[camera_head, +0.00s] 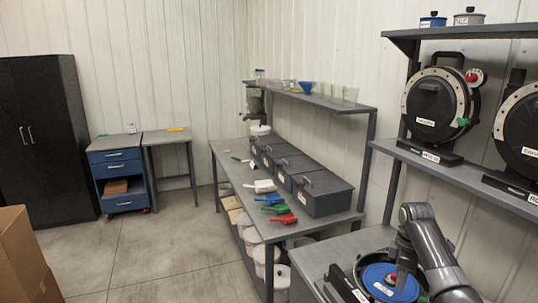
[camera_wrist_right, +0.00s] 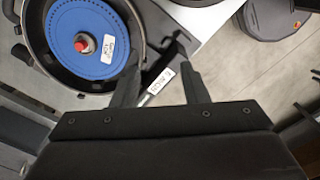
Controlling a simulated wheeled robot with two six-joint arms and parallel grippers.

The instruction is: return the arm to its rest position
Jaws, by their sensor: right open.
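My right arm (camera_head: 432,250) comes in at the lower right of the head view, bent over a bench. My right gripper (camera_wrist_right: 160,45) shows in the wrist view with its two dark fingers spread apart and nothing between them. Beyond and left of the fingers lies an open round black housing with a blue disc (camera_wrist_right: 105,22) in it, which has a red knob at its centre. In the head view the blue disc (camera_head: 379,290) is partly hidden behind my arm. My left gripper is in neither view.
A shelf (camera_head: 460,176) with black round meters (camera_head: 432,103) stands close behind my right arm. A long bench (camera_head: 232,172) holds grey bins (camera_head: 321,194) and coloured scoops (camera_head: 284,219). A black cabinet (camera_head: 40,130) stands far left; the floor (camera_head: 150,250) between is clear.

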